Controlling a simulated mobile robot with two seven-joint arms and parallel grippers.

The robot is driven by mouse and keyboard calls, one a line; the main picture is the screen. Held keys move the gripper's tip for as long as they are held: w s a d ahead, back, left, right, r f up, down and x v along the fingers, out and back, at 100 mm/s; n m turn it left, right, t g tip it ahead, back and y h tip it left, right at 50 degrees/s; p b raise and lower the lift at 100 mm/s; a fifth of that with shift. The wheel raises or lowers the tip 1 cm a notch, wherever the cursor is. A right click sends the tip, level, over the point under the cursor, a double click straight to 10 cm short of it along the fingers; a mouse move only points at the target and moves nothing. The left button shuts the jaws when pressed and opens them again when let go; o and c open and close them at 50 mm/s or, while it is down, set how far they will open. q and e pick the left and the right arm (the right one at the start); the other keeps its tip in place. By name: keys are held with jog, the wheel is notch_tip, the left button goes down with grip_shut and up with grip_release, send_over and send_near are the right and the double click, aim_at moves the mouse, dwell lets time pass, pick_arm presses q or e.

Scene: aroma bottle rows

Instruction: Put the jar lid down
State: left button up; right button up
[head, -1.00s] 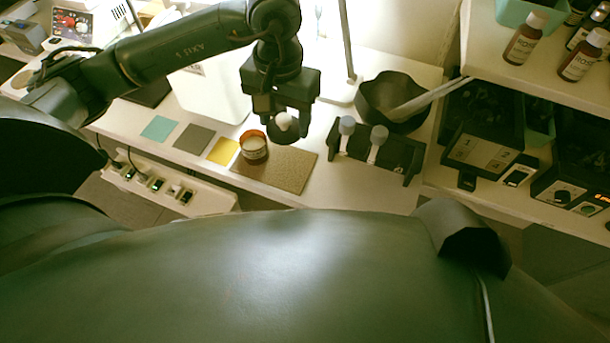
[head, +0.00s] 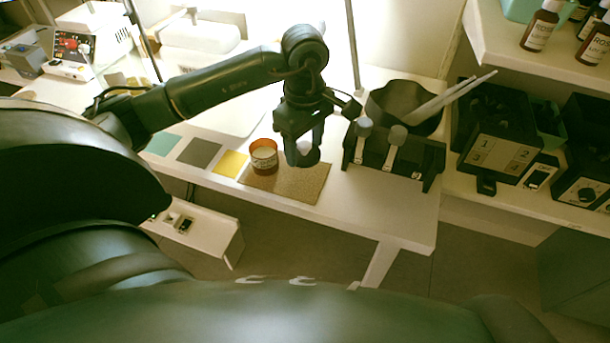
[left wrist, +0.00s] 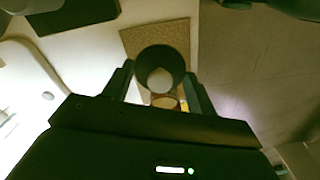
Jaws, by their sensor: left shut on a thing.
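My left gripper (head: 302,143) is shut on the jar lid (head: 303,157), a dark round piece, and holds it above the right part of the cork mat (head: 300,186). In the left wrist view the lid (left wrist: 150,58) sits between the two fingers (left wrist: 160,88), with a pale round spot at its middle. An orange-brown jar (head: 264,158) with a pale top stands open on the mat's back left part, left of the gripper. In the left wrist view the jar (left wrist: 165,102) shows partly behind the lid. My right gripper is not in view.
A dark rack (head: 395,160) with two grey-topped tools stands right of the mat, near the gripper. Yellow (head: 231,163), grey (head: 200,152) and green (head: 162,144) squares lie to the left. The mat's front right is clear.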

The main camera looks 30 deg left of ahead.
aim_at(305, 144)
pick_arm(q)
notch_tip(305, 144, down, 7)
jog(key=shift+f, duration=0.2)
dwell(0.3)
jog(key=shift+f+b, duration=0.2)
jog(key=shift+b, duration=0.15)
jog(key=o, duration=0.9)
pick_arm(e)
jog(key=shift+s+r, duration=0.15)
pick_arm(q)
jog(key=shift+o, duration=0.2)
jog(key=shift+r, duration=0.55)
notch_tip(305, 144, up, 11)
jog(key=shift+r+p, duration=0.2)
jog(key=shift+p, duration=0.25)
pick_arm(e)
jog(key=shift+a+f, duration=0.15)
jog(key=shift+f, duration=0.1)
